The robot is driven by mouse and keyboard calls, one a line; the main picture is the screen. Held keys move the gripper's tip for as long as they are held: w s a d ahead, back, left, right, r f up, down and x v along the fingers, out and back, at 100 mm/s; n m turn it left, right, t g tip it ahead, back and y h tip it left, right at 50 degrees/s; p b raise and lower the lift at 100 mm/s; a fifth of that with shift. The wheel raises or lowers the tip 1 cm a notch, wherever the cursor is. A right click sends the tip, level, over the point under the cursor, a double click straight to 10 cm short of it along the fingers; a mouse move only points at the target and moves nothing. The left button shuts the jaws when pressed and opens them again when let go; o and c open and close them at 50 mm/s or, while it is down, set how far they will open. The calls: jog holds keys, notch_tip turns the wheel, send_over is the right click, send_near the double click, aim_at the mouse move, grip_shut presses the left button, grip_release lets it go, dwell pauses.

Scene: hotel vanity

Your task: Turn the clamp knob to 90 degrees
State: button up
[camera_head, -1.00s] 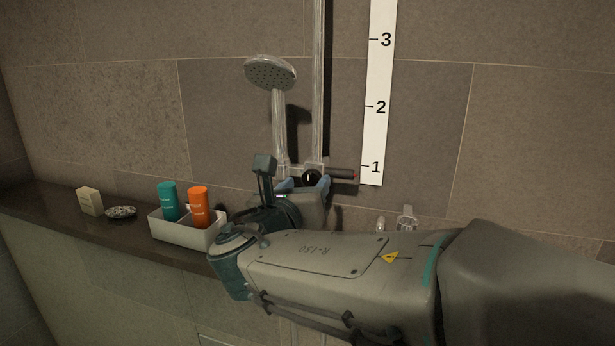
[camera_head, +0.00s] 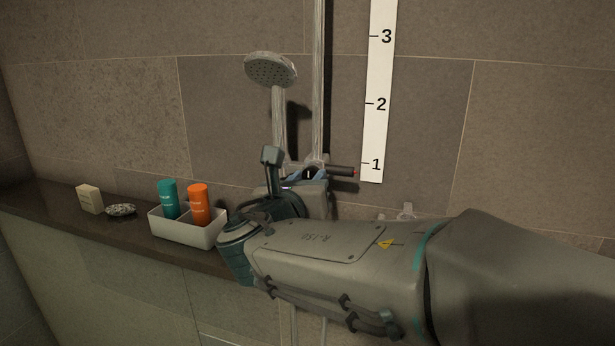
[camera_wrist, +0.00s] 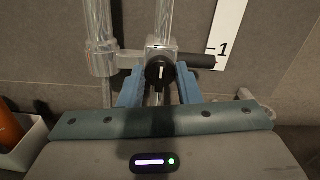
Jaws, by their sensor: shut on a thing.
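The clamp knob (camera_wrist: 160,72) is round and black with a white line on its face, which looks upright in the wrist view. It sits on the front of a clear clamp on the vertical rail. In the head view the knob (camera_head: 309,174) is partly hidden by my fingers. My gripper (camera_head: 307,177) is at the knob, with one blue finger on each side of it. In the wrist view my gripper (camera_wrist: 160,85) is shut on the knob. The shower head (camera_head: 270,70) hangs upright to the left of the rail (camera_head: 318,110).
A dark lever (camera_head: 342,171) sticks out right of the clamp, by the white scale strip (camera_head: 376,120) near mark 1. A white tray (camera_head: 185,233) with a teal bottle (camera_head: 168,198) and an orange bottle (camera_head: 199,205) stands on the ledge at left, beside a stone (camera_head: 121,210) and a box (camera_head: 89,199).

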jog(key=m+b, duration=0.4)
jog(key=b, duration=0.1)
jog(key=shift+d+f, duration=0.1)
jog(key=shift+f, duration=0.25)
jog(key=m+b, duration=0.8)
jog(key=b, duration=0.1)
jog(key=m+b, duration=0.4)
jog(key=m, duration=0.1)
jog(key=shift+r+b, duration=0.4)
jog(key=shift+s+r+m, duration=0.1)
jog(key=shift+r+m, duration=0.1)
jog(key=shift+m, duration=0.1)
jog(key=o, duration=1)
jog(key=shift+a, duration=0.2)
jog(key=shift+d+f, duration=0.1)
jog(key=shift+f, duration=0.05)
